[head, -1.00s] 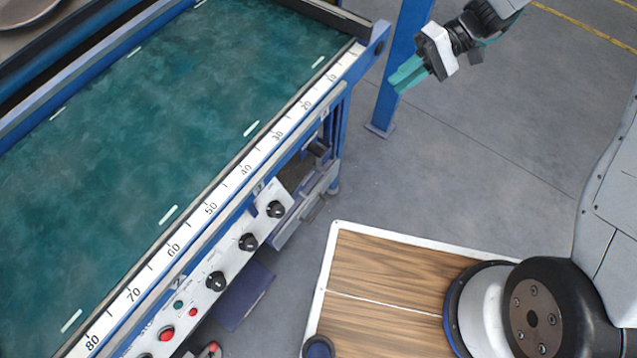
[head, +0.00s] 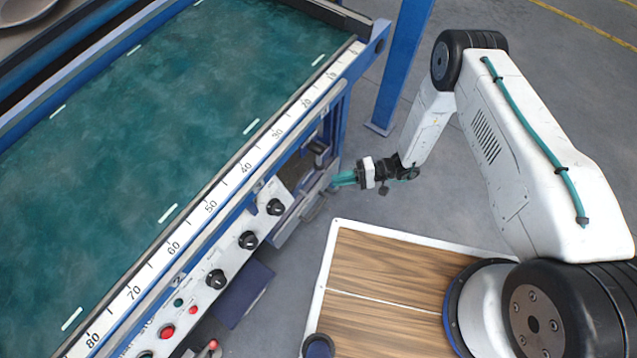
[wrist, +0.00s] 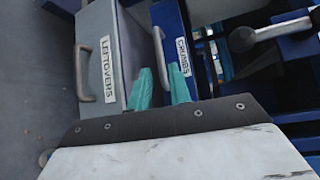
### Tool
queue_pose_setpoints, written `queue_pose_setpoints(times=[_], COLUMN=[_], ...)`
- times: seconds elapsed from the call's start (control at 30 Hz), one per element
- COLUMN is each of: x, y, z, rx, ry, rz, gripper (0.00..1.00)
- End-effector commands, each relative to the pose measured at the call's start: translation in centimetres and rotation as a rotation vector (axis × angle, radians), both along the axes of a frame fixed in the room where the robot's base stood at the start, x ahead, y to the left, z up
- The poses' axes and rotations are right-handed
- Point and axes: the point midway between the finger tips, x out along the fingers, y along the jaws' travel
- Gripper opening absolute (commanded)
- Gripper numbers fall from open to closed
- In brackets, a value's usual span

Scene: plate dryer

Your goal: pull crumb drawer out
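The crumb drawer, labelled CRUMBS (wrist: 183,57), shows in the wrist view right of centre. Its bar handle (wrist: 159,48) runs up and down in that view. My gripper (wrist: 160,70) is open, with one teal finger on each side of the handle's lower part. I cannot tell whether the fingers touch it. In the head view my gripper (head: 340,180) is at the machine's side, by the drawer fronts under the ruler edge. The handle is not clear there.
A grey drawer labelled LEFTOVERS (wrist: 107,60) with its own handle (wrist: 84,73) sits just left in the wrist view. A lever with a round knob (wrist: 241,39) is at the right. The control panel with knobs (head: 247,240) is nearby.

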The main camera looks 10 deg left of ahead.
Motion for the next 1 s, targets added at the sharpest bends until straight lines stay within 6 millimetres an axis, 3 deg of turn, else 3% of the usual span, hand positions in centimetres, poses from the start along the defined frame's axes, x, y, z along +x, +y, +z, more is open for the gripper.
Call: queue_pose_setpoints(times=[0.4, 0.83, 0.9, 1.0], x=[-2.4, -2.9, -2.9, -2.9], y=[5.6, 6.7, 6.7, 6.7], z=[-0.9, -1.1, -1.1, -1.1], rx=[0.001, 0.000, 0.000, 0.000], ry=[0.000, 0.000, 0.000, 0.000], rz=[0.004, 0.001, 0.001, 0.001], gripper=[0.20, 0.20, 0.00, 0.00])
